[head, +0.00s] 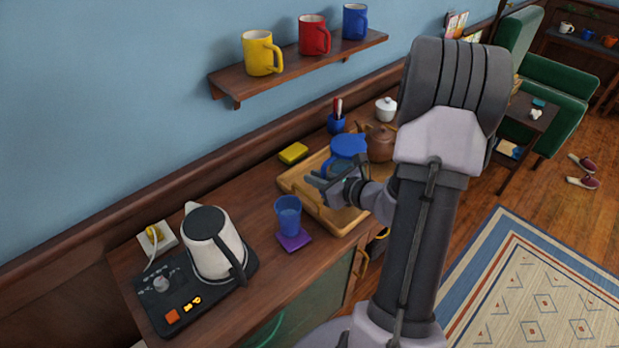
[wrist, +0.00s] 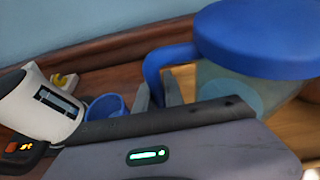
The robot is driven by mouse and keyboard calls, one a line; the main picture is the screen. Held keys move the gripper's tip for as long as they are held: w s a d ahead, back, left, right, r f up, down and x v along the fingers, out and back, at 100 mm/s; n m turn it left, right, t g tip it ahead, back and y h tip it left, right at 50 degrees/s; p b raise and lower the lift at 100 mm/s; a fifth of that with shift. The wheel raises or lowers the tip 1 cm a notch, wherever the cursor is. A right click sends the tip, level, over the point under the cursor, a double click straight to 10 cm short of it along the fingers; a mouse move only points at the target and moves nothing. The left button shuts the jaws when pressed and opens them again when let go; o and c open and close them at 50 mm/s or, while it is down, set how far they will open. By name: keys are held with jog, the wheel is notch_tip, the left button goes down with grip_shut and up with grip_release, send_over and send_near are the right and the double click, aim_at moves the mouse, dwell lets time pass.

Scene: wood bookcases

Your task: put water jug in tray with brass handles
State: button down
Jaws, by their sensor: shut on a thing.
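The water jug has a blue lid and handle and a clear bluish body. In the head view the jug (head: 348,146) is over the wooden tray (head: 296,192), partly hidden by my gripper and arm. I cannot tell whether its base touches the tray. In the wrist view the jug (wrist: 262,42) fills the upper right. My gripper (head: 325,182) is shut on the jug's blue handle, which runs between the fingers in the wrist view (wrist: 158,92). My arm hides the tray's right part.
A blue cup (head: 288,215) on a purple coaster (head: 295,241) stands left of the tray. A kettle (head: 212,245) sits on a black base farther left. A yellow sponge (head: 293,153), a blue pen holder (head: 336,123) and a brown teapot (head: 380,143) are close to the tray. Mugs stand on a wall shelf (head: 300,68).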

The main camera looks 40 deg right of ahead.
jog(key=w+f+b, duration=0.2)
jog(key=w+f, duration=0.2)
jog(key=w, duration=0.1)
jog(key=shift+d, duration=0.2)
jog(key=shift+w+b, duration=0.1)
jog(key=shift+b, duration=0.2)
jog(key=shift+f, duration=0.15)
jog(key=c, duration=1.4)
grip_release()
jog(key=shift+c, duration=0.2)
